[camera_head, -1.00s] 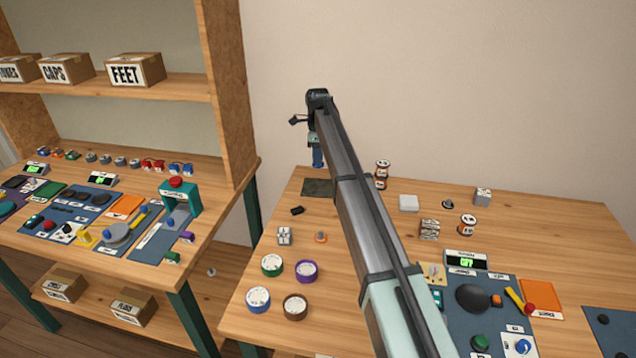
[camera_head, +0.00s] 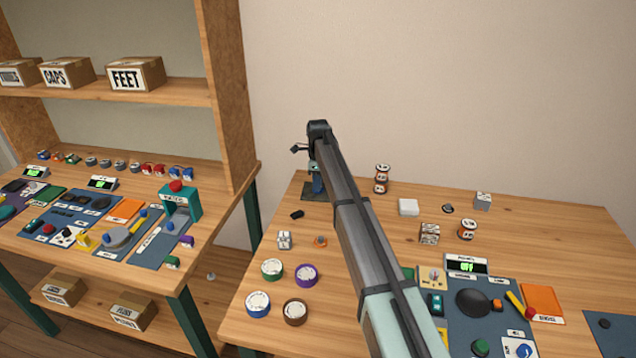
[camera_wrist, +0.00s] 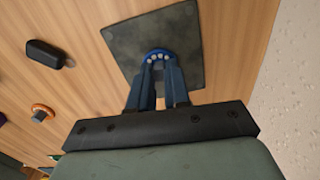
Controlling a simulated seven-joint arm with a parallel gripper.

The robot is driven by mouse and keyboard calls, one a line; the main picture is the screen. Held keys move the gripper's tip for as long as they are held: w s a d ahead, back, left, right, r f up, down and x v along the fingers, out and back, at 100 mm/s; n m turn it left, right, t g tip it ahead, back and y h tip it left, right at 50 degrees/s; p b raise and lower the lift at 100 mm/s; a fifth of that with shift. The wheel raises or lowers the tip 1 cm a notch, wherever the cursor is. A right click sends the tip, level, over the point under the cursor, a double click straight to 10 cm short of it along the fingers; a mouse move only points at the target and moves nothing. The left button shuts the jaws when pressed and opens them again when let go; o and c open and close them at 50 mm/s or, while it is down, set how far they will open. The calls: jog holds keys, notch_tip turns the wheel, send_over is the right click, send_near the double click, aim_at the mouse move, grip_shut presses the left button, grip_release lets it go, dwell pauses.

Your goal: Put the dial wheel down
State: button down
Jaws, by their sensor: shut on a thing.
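The dial wheel (camera_wrist: 158,56) is blue with a ring of pale dots and shows at the fingertips in the wrist view. My gripper (camera_wrist: 159,76) is shut on it, with blue fingers on either side. The wheel is over the dark grey square mat (camera_wrist: 120,40); I cannot tell whether it touches it. In the head view my gripper (camera_head: 317,185) is low at the mat (camera_head: 310,194), near the table's back left corner. The wheel cannot be made out there.
A small black block (camera_head: 297,214) and an orange-ringed piece (camera_head: 320,241) lie in front of the mat. Several round dials, such as a purple one (camera_head: 306,275), are nearer. A striped spool stack (camera_head: 381,179) stands to the right. The wall is close behind.

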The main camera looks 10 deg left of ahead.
jog(key=c, duration=1.5)
grip_release()
jog(key=shift+f, duration=0.15)
jog(key=shift+c, duration=0.2)
jog(key=o, duration=0.4)
jog(key=shift+o, duration=0.2)
notch_tip(320, 180, up, 12)
jog(key=shift+r, duration=0.2)
